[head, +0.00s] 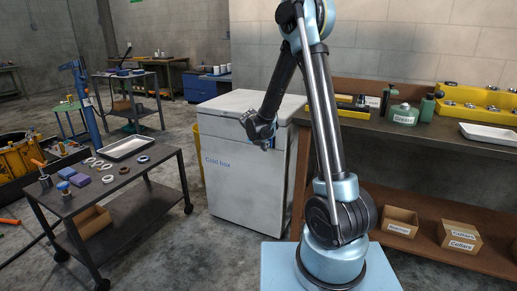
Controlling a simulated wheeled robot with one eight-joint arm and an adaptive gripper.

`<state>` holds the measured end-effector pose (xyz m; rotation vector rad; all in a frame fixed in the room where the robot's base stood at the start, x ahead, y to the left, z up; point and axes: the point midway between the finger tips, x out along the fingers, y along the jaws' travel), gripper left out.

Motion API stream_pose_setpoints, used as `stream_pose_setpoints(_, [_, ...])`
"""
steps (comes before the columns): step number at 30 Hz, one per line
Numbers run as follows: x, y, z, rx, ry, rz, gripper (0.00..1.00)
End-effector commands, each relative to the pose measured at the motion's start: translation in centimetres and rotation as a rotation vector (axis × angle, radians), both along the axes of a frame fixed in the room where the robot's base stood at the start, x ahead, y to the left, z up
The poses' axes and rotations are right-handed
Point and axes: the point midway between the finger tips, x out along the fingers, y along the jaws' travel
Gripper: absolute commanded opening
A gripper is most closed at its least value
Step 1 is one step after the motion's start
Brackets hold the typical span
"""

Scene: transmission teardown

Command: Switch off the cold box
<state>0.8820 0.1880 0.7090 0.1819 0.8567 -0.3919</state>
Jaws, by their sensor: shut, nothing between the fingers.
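The cold box (238,185) is a large white chest with a closed lid, standing on the floor in the middle. Blue "Cold box" lettering shows on its front. My gripper (265,143) hangs at the end of my arm, in front of the upper right part of the cold box in the picture. It is shut and empty. Whether it touches the box cannot be told. I cannot make out a switch on the box; my gripper and arm cover part of its front and right side.
A dark wheeled cart (160,189) with a tray, rings and blocks stands at left. A workbench (420,130) with a green canister, a yellow rack and a white tray stands at right, with labelled cartons on its lower shelf. Open floor lies between cart and cold box.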

Motion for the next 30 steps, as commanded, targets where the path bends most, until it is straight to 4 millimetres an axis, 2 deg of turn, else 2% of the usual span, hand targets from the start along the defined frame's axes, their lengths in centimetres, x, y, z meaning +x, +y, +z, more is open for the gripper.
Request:
stream_pose_setpoints(2, [0.5,-1.8,-0.2,-0.012,-0.025,-0.021,0.00])
stream_pose_setpoints(30, [0.8,-2.0,1.6,-0.013,-0.025,-0.023,0.00])
